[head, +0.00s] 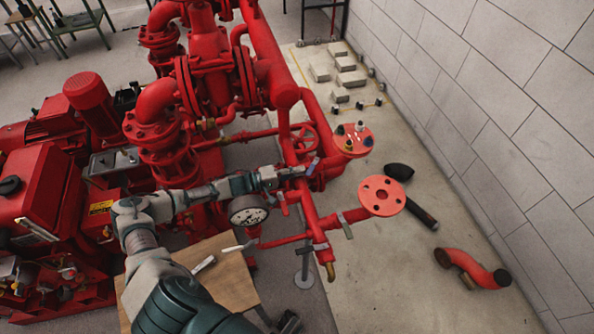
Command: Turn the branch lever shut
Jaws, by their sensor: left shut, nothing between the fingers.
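My left gripper (297,172) reaches in from the left over the red pipework. It is shut, with nothing seen between its fingers. Its tips are beside a small grey-violet lever-like piece (313,166) on the red branch pipe; I cannot tell whether they touch. A small red handle (283,203) is below the gripper. A pale lever (238,247) sticks out at the left end of the lower red cross pipe (285,241). I cannot tell which of these is the branch lever. My right gripper is not in view.
A round gauge (248,210) sits just below my left wrist. Red flanges (382,195) and a red handwheel (305,138) stand close by. A wooden tabletop (222,278) is below. Loose pipe pieces (472,268) lie on the floor near the block wall (500,110).

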